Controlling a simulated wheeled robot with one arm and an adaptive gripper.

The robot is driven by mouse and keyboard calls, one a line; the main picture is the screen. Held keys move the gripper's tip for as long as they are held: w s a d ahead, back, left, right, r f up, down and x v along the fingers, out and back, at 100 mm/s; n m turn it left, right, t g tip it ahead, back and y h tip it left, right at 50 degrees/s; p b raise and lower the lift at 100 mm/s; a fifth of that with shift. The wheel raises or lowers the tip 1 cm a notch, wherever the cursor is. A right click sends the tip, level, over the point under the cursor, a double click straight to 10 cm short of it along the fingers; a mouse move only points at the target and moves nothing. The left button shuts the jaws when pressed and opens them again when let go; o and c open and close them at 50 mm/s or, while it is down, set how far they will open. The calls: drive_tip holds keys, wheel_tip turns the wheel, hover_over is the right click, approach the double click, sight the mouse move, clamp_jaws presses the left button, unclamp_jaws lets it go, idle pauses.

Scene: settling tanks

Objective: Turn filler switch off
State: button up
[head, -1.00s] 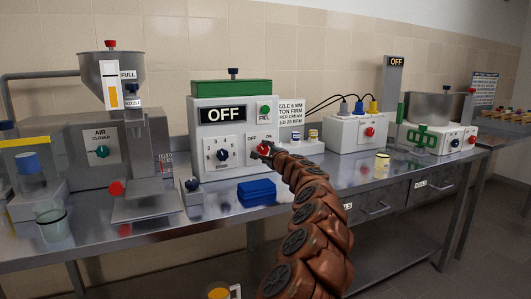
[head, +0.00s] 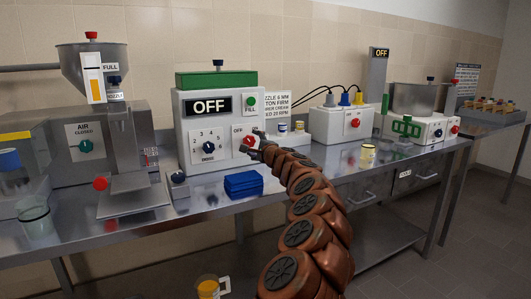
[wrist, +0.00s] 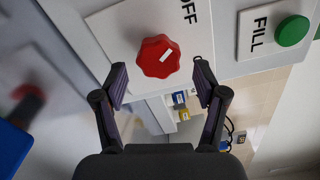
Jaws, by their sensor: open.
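The filler box (head: 186,125) is white with a green top, and its display (head: 211,105) reads OFF. Its red switch knob (head: 248,142) is on the right of the front panel, under the label OFF. In the wrist view the red knob (wrist: 158,57) carries a white mark pointing toward the visible label letters "FF". My gripper (wrist: 160,82) is open, its two fingers apart on either side of the knob's near side, with the knob a little beyond the fingertips. In the head view my gripper (head: 257,140) covers the panel just right of the knob. Contact cannot be told.
A green FILL button (wrist: 292,30) is to the right in the wrist view. A numbered dial (head: 209,147) is left of the knob. Blue cloths (head: 243,184) lie in front of the box. Small jars (head: 299,127) stand to its right.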

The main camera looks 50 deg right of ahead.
drive_tip(key=shift+s+a, duration=0.35)
drive_tip(key=shift+s, duration=0.8)
drive_tip(key=v, duration=0.7)
drive_tip(key=shift+s+a, duration=0.25)
drive_tip(key=shift+s, duration=0.05)
